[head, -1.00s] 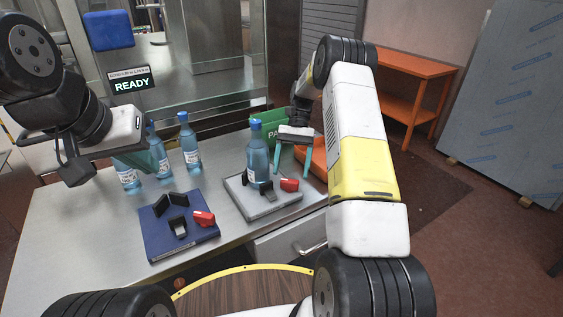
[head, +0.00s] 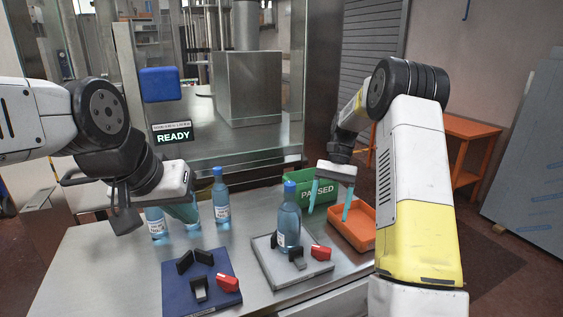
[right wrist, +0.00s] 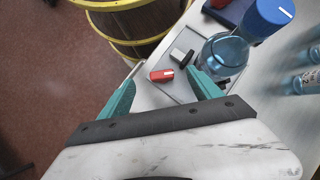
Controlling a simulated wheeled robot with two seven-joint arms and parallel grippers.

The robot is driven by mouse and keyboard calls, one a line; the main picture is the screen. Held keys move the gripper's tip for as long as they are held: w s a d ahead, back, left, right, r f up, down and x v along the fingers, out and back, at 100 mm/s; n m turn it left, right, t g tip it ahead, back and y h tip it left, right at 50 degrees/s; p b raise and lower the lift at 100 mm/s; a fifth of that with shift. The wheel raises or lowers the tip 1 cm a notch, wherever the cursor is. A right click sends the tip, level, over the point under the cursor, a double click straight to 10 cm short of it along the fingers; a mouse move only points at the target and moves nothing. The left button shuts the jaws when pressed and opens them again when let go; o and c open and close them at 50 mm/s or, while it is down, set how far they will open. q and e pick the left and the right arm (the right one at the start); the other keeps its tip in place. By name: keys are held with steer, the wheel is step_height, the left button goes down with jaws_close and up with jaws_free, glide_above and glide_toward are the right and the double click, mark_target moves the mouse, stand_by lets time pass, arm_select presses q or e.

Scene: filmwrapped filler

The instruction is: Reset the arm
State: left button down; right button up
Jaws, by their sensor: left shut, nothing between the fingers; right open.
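My left gripper (head: 182,208) is at the left of the table in the head view, its teal fingers beside the bottles at the back left; the arm partly hides it. My right gripper (head: 330,203) is open and empty, its teal fingers pointing down to the right of the bottle on the grey plate. That blue-capped bottle (head: 288,222) stands upright on the grey plate (head: 312,274) among black blocks and a red clamp (head: 321,253). In the right wrist view the bottle (right wrist: 227,52) shows beyond the right finger, apart from it as far as I can tell.
A navy plate (head: 180,298) with black blocks and a red clamp (head: 227,283) lies at the front left. Bottles (head: 221,200) stand behind it. A green PASSED bin (head: 322,187) and an orange tray (head: 352,232) sit at the right. A READY sign (head: 173,138) hangs behind.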

steer(key=s+a+r+n+t+h, duration=0.1)
steer(key=s+a+r+n+t, duration=0.15)
steer(key=s+r+t, duration=0.7)
steer(key=s+r+n+t, duration=0.2)
steer(key=s+r, duration=0.3)
steer(key=s, duration=0.7)
steer(key=shift+a+t, duration=0.15)
steer(key=shift+t, duration=0.4)
steer(key=shift+r, duration=0.1)
